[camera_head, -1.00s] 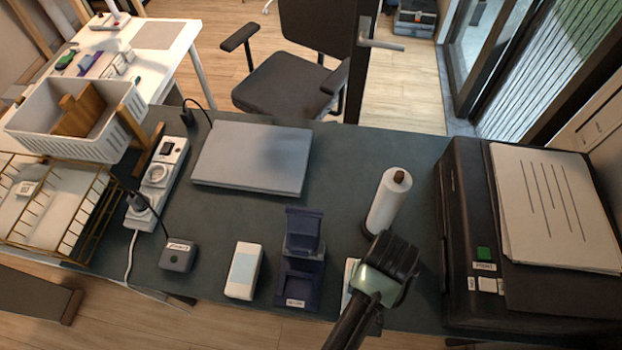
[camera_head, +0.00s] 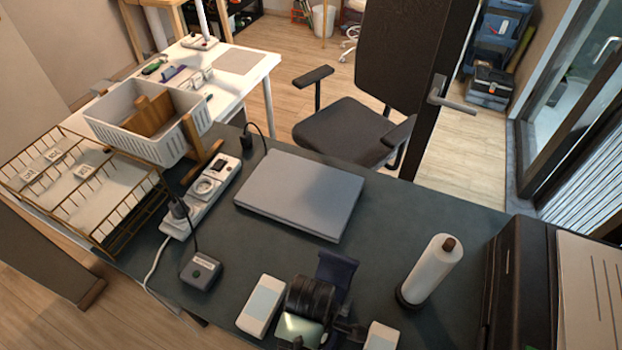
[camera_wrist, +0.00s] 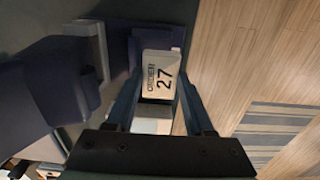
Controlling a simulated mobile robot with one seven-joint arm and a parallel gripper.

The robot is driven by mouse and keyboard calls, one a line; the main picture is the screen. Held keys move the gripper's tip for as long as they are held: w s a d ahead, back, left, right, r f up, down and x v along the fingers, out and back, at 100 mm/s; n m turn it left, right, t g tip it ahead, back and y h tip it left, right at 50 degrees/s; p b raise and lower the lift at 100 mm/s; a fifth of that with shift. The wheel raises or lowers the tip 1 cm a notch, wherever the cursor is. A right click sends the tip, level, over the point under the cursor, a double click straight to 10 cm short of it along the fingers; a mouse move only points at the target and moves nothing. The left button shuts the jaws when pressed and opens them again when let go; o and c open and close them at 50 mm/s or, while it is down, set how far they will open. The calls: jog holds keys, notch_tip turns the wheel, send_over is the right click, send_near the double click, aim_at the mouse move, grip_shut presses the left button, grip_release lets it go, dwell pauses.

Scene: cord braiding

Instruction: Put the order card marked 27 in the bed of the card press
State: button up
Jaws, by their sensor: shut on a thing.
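The order card marked 27 (camera_wrist: 160,76) is white with black print and sits between the fingertips of my gripper (camera_wrist: 157,88) in the wrist view. The gripper is shut on it. The card press (camera_head: 337,272) is a dark blue device near the front of the desk in the head view. My wrist covers its front part, and the card is hidden there. In the wrist view dark blue parts of the press (camera_wrist: 62,82) show left of the card and behind its far edge. I cannot tell whether the card touches the bed.
A white box (camera_head: 261,305) stands left of the press and another (camera_head: 382,337) right of it. A white roll on a stand (camera_head: 432,270), a printer (camera_head: 510,285), a closed laptop (camera_head: 300,193), a power strip (camera_head: 203,195) and a small grey device (camera_head: 201,270) share the desk.

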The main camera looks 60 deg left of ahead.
jog(key=shift+f, duration=2.6)
jog(key=o, duration=1)
jog(key=shift+f, duration=0.1)
notch_tip(320, 180, up, 12)
jog(key=shift+r, duration=0.15)
